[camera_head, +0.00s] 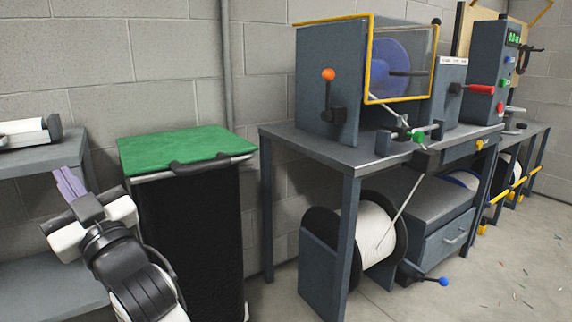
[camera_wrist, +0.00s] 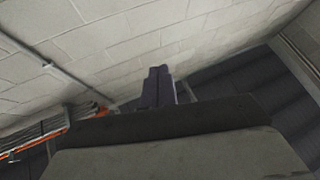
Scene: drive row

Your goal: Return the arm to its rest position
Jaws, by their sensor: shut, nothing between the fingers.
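My gripper (camera_head: 68,184) is at the lower left of the head view, at the end of my white and black arm. Its purple-grey fingers are together and point up and to the left. Nothing is between them. The gripper is apart from the bin and the shelf and touches nothing that I can see. In the wrist view the closed fingers (camera_wrist: 158,86) stand out in front of the block wall, tilted in the picture.
A black bin with a green lid (camera_head: 175,148) stands just right of my arm. A grey shelf (camera_head: 40,160) is at the left. A grey workbench (camera_head: 330,148) carries a guarded machine (camera_head: 345,70); a wire spool (camera_head: 375,235) sits below. Open floor (camera_head: 490,270) lies at the right.

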